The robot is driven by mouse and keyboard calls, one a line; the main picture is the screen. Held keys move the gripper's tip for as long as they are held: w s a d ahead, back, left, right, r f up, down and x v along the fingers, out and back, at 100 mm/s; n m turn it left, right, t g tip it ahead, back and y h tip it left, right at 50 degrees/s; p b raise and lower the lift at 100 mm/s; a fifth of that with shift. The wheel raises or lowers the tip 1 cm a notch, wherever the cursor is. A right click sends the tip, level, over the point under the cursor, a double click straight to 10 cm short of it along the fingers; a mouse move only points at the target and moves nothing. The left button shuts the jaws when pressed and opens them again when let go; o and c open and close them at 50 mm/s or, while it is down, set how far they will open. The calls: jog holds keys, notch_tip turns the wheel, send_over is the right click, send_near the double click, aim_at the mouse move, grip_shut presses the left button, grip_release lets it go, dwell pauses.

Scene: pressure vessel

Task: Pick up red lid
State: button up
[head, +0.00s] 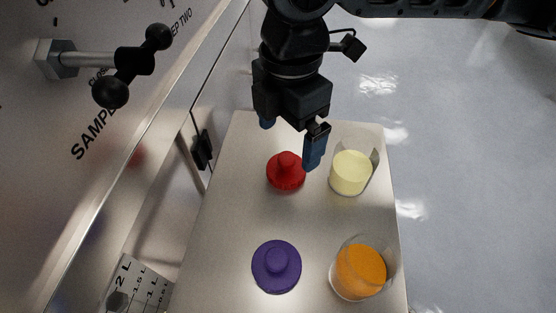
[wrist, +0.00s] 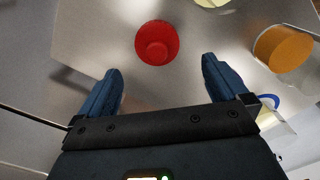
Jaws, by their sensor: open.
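The red lid (head: 285,172) lies on the grey table in the head view, toward its far end, with its round knob up. In the wrist view the red lid (wrist: 157,43) shows beyond the fingertips, roughly centred between them. My gripper (head: 290,145) is open and empty, pointing down above the table close to the lid. In the wrist view my gripper (wrist: 160,72) shows two blue fingers spread apart, with the lid not between them. A small part of the lid's right edge is close to one finger in the head view.
A purple lid (head: 277,267) lies nearer on the table (head: 220,220). A cup with pale yellow contents (head: 351,173) stands right of the red lid, and one with orange contents (head: 360,272) stands nearer. The vessel wall with a handle (head: 132,62) rises at left.

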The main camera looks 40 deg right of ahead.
aim_at(287, 157)
notch_tip(287, 157, down, 7)
jog(key=shift+w+d+f+b, duration=0.1)
jog(key=shift+w+b, duration=0.05)
jog(key=shift+b, duration=0.25)
jog(key=c, duration=1)
